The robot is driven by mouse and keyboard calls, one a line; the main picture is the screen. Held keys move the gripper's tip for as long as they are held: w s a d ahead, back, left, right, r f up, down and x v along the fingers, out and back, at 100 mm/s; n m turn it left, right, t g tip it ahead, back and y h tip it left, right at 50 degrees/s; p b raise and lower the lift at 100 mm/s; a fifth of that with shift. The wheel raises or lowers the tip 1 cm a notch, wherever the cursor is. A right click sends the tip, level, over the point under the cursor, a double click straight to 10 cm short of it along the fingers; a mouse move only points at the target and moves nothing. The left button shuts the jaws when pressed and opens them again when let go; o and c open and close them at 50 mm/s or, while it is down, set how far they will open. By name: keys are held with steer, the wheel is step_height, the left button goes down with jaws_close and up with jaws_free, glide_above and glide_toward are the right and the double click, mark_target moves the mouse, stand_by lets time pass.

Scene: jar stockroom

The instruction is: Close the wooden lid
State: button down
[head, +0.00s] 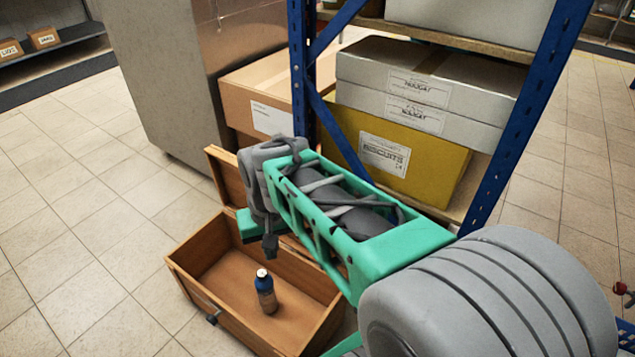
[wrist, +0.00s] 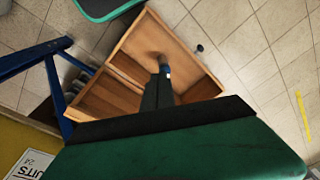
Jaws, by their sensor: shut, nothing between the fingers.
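The wooden lid (head: 222,172) stands raised at the back edge of an open wooden box (head: 190,275) on the floor, partly hidden behind my arm. In the wrist view the lid (wrist: 98,100) lies on the left side of the box (wrist: 190,55). A dark bottle (head: 266,292) with a blue top and white cap stands upright inside the box; in the wrist view it is mostly hidden behind my fingers. My gripper (head: 270,245) is shut and empty, pointing down above the box, in front of the lid. Its dark fingers (wrist: 160,85) show in the wrist view.
A blue-post shelf (head: 300,75) with a yellow carton (head: 385,155) and grey cartons (head: 430,90) stands close behind the box. A metal cabinet (head: 165,80) is at the back left. Tiled floor (head: 70,240) is clear on the left.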

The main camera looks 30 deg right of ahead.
steer(key=w+d+r+m+g+y+p, duration=0.1)
steer(key=w+d+r+m+p, duration=0.3)
steer(key=w+d, duration=0.45)
steer(key=w+d+r+m+g+p, duration=0.1)
steer(key=w+d+r+m+p, duration=0.35)
steer(key=d, duration=0.75)
steer(key=d+f+m+p, duration=0.35)
steer(key=d+f, duration=0.25)
steer(key=d, duration=0.5)
steer(key=s+a+f+b, duration=0.1)
steer(key=a+f+b, duration=0.1)
steer(key=a+f, duration=0.3)
step_height(320, 180, down, 5)
steer(key=shift+s+a+r+n+y+b, duration=0.1)
steer(key=shift+s+a+n+y+b, duration=0.1)
steer(key=shift+a+n+y+b, duration=0.15)
steer(key=shift+a, duration=0.1)
